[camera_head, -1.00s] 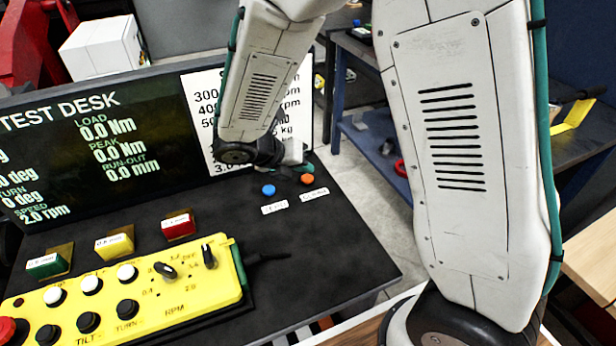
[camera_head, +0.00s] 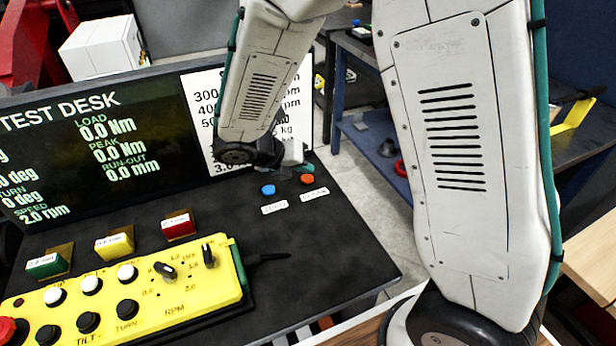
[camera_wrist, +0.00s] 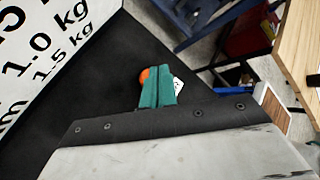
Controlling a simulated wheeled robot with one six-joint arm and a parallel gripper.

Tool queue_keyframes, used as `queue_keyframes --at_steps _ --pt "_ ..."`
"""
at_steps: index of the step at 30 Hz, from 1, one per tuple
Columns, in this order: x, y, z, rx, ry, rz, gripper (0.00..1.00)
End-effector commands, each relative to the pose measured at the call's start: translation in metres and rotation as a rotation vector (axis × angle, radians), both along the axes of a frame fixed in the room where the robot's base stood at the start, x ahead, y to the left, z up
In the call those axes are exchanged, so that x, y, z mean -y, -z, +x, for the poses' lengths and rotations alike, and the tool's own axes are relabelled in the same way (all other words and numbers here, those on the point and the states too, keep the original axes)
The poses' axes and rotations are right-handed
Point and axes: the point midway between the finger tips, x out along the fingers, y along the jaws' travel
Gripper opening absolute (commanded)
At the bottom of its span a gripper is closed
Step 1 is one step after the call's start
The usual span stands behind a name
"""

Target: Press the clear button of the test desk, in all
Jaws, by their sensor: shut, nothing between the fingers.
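The orange button (camera_head: 307,179), with a small white label (camera_head: 314,193) at its front that seems to read clear, is on the right part of the black test desk (camera_head: 330,240). A blue button (camera_head: 268,190) is to its left. My gripper (camera_wrist: 158,88) shows in the wrist view as two teal fingers, closed together and empty. The fingers partly cover the orange button (camera_wrist: 144,75) and its label (camera_wrist: 178,86). In the head view, the gripper is mostly hidden by my arm, just behind the orange button. I cannot tell whether the fingertips touch it.
The desk's display (camera_head: 100,150) and a white chart (camera_head: 200,100) stand behind. A yellow control box (camera_head: 140,300) with buttons and knobs is at the front left. Green, yellow and red blocks (camera_head: 178,226) lie behind it. The desk's right front area is clear.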

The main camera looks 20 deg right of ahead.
Motion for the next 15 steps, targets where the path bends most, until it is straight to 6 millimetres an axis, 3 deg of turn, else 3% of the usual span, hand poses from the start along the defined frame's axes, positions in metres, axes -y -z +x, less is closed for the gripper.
queue_keyframes --at_steps 15 --pt "0.0001 0.0085 -0.0003 -0.001 0.000 -0.001 0.00"
